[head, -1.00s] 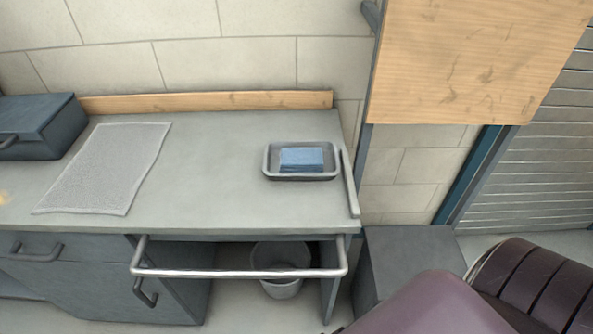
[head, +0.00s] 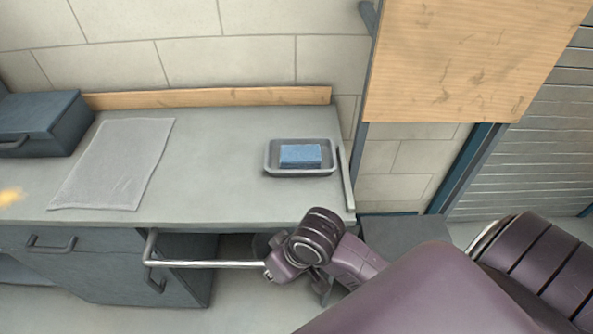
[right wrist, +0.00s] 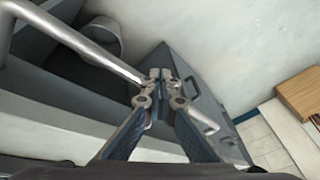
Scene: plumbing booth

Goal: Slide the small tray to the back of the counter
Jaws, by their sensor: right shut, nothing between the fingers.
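The small grey tray (head: 300,172) sits on the right part of the counter (head: 225,195), a little in front of the back edge. A blue block (head: 300,155) like a sponge lies in it. My right gripper (right wrist: 165,75) is shut and empty in the right wrist view, beside the metal rail and below the counter top. In the head view my right wrist covers the right end of the rail, and the fingers are hard to make out there. The gripper is apart from the tray, which does not show in the right wrist view. My left gripper is not in view.
A metal rail (head: 205,264) runs along the counter's front. A wooden strip (head: 205,97) lines the back edge and a raised lip (head: 346,180) the right edge. A grey mat (head: 115,165) and a dark box (head: 42,125) are at left. The counter around the tray is clear.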

